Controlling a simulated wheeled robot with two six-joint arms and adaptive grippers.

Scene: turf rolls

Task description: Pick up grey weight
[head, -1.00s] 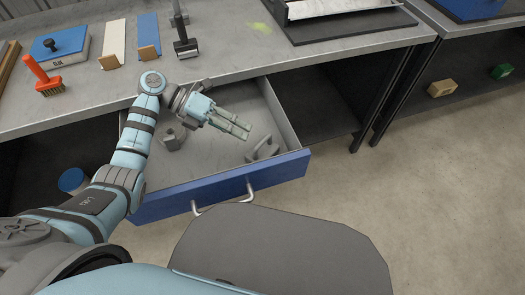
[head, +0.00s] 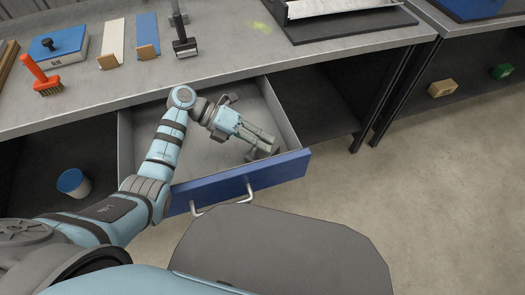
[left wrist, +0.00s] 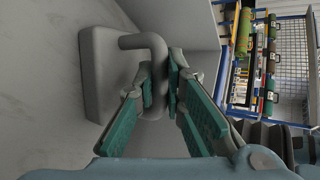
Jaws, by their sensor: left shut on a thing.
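The grey weight (head: 252,155) is in the front right corner of the open drawer (head: 225,186), mostly hidden by my fingers in the head view. In the left wrist view, the weight (left wrist: 105,75) is a rounded grey block with a bent bar handle. My left gripper (head: 268,146) reaches down into the drawer. In the left wrist view, its teal-padded fingers (left wrist: 160,85) are on either side of the handle and shut on it. My right gripper is out of view.
The grey bench top (head: 225,62) lies behind the drawer, with an orange-handled brush (head: 42,78) and a blue block with a black knob (head: 60,45). A blue-lidded jar (head: 72,183) stands on the lower shelf at left. Floor at right is clear.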

